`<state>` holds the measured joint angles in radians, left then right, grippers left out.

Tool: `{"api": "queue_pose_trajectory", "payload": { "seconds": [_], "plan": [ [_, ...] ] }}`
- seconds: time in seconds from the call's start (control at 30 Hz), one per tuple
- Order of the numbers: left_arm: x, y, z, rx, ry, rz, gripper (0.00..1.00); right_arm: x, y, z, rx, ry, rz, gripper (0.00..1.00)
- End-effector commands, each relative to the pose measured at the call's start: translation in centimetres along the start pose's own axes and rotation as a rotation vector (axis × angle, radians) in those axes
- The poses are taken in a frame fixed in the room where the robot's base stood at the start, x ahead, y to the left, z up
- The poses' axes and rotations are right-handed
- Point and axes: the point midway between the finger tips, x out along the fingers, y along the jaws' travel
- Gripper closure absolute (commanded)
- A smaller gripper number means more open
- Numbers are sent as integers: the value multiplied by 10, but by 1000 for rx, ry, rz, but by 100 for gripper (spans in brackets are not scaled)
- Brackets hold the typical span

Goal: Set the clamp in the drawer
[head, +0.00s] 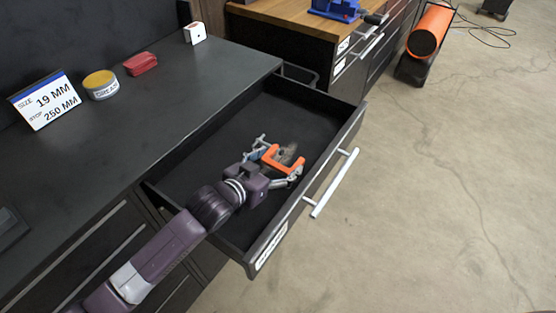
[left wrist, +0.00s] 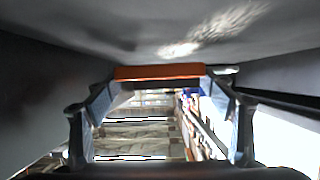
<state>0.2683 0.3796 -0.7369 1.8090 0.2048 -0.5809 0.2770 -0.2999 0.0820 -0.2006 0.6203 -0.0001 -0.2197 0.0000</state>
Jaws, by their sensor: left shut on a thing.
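The orange clamp (head: 283,164) is in the open drawer (head: 210,160) area, in the right half of the head view. My left gripper (head: 272,166) reaches down into the drawer from the left and is shut on the clamp. In the left wrist view the clamp (left wrist: 160,72) shows as an orange bar between the fingers of my left gripper (left wrist: 162,105). I cannot tell whether the clamp touches the drawer floor. My right gripper is in neither view.
The drawer's front with its silver handle (head: 334,183) stands out over clear floor. On the dark bench top are a size sign (head: 46,101), a yellow-lidded tin (head: 100,85), a red object (head: 140,64) and a white block (head: 194,33). A wooden-topped cabinet (head: 285,14) stands behind.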

Motion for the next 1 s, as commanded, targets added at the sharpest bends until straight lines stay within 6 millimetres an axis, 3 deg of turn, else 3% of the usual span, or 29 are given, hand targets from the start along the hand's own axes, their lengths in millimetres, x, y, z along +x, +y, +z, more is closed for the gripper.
{"api": "queue_pose_trajectory", "payload": {
  "seconds": [0.2, 0.23, 0.37, 0.63, 0.77, 1.0],
  "plan": [
    [1, 0, 2, 0, 3, 0, 58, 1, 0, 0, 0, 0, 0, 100],
    [1, 0, 4, 0, -1, -1, 21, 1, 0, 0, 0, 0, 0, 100],
    [1, 0, 3, 0, 0, 0, 7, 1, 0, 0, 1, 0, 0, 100],
    [1, 0, 3, 0, 0, 0, 7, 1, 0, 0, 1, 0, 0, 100],
    [-2, 0, -6, 1, 2, 0, 7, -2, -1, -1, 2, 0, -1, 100],
    [-34, 0, -6, 0, -1, 0, 7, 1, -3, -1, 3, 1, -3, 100]
  ]
}}
